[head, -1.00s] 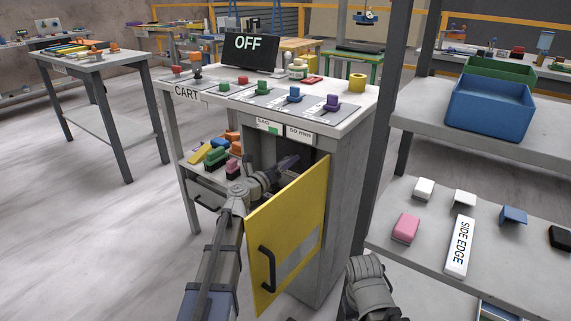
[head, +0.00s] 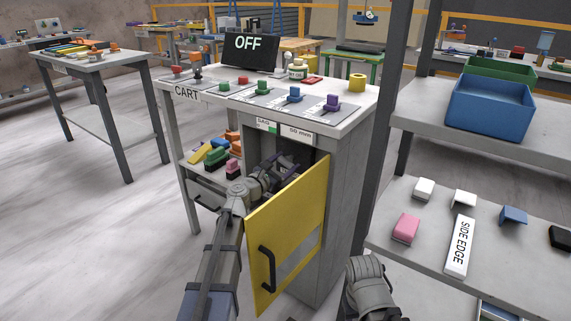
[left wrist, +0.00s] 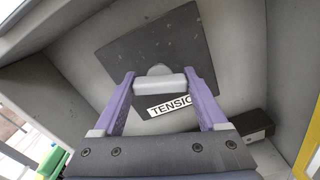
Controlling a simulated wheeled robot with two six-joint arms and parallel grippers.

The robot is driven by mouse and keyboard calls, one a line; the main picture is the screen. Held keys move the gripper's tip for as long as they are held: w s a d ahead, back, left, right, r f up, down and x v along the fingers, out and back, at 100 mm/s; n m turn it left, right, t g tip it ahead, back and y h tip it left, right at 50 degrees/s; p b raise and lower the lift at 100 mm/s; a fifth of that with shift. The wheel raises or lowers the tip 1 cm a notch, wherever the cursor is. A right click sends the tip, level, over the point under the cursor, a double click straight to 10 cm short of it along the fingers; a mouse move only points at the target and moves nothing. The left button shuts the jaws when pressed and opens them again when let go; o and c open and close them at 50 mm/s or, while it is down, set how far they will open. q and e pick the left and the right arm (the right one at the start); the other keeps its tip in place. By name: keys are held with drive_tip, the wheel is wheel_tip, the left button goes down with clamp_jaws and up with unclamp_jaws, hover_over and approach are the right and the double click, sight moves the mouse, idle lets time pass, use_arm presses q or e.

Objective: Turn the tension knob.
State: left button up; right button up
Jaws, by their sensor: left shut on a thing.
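The tension knob (left wrist: 158,84) is a pale grey bar on a round hub, on a dark square plate (left wrist: 125,45) inside the cabinet. My left gripper (left wrist: 159,82) is shut on it, one purple finger at each end of the bar. A white label (left wrist: 170,105) with "TENSIO" showing is partly covered by the right finger. In the head view my left gripper (head: 290,165) reaches into the cabinet (head: 322,220) behind the open yellow door; the knob is hidden there. Part of my right arm shows at the bottom, but its gripper is out of view.
The yellow door (head: 300,205) stands open close beside my left arm. A "SAG" readout (head: 267,125) and an "mm" readout (head: 297,134) sit on the cabinet's front edge. Coloured knobs and a screen reading OFF (head: 254,50) are on top. A shelf (head: 500,270) stands at right.

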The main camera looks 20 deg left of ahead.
use_arm(q)
drive_tip(key=m, duration=0.5)
drive_tip(key=shift+m, duration=2.4)
drive_tip(key=o, duration=1.3)
drive_tip(key=shift+s, duration=0.1)
drive_tip(key=v, duration=0.7)
drive_tip(key=shift+s, duration=0.3)
